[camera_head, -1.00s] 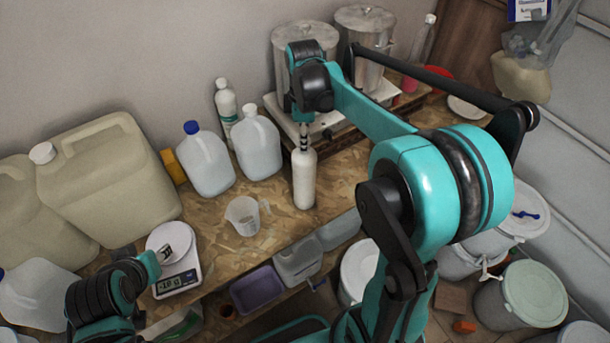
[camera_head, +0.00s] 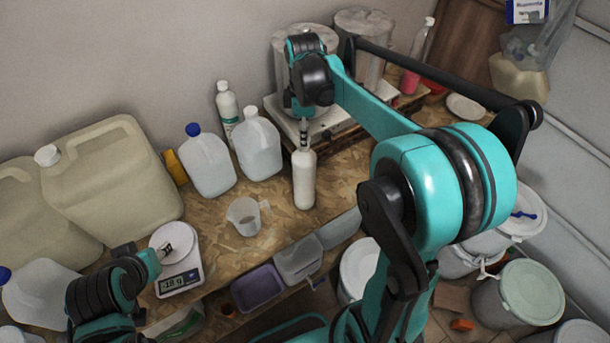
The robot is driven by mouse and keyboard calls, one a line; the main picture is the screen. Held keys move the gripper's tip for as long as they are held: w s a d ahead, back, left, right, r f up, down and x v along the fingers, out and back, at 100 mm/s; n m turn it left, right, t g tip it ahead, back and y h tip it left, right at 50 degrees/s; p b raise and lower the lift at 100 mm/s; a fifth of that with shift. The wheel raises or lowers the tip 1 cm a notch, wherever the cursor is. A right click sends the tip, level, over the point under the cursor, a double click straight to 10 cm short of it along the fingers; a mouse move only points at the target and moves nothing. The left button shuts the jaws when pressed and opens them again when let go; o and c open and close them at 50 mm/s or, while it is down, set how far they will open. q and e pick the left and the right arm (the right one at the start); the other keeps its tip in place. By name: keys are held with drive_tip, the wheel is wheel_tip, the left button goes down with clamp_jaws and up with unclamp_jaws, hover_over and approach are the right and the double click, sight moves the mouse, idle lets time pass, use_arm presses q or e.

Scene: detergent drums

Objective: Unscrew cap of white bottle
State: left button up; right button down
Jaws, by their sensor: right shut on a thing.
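The white bottle (camera_head: 304,182) stands upright on the wooden worktop (camera_head: 338,186) near its front edge. My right gripper (camera_head: 304,136) points straight down over it, with its fingers closed at the bottle's top. The cap is hidden between the fingers. My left gripper (camera_head: 165,250) is at the lower left, above the white scale (camera_head: 180,280); its fingers are too small and partly hidden to tell their state.
A clear measuring cup (camera_head: 244,217) stands left of the white bottle. Jugs with a blue cap (camera_head: 208,163) and a white cap (camera_head: 257,146) stand behind it. Large canisters (camera_head: 115,180) fill the left. Metal pots (camera_head: 362,45) stand behind my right arm.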

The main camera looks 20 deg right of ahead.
drive_tip(key=shift+r+p, duration=1.45)
drive_tip(key=shift+r, duration=0.65)
drive_tip(key=shift+r, duration=0.1)
drive_tip(key=shift+r+p, duration=1.05)
drive_tip(key=shift+r, duration=0.4)
drive_tip(key=shift+r, duration=0.1)
wheel_tip(320, 180, up, 4)
drive_tip(key=p, duration=0.2)
drive_tip(key=shift+p, duration=0.35)
drive_tip(key=shift+f, duration=0.25)
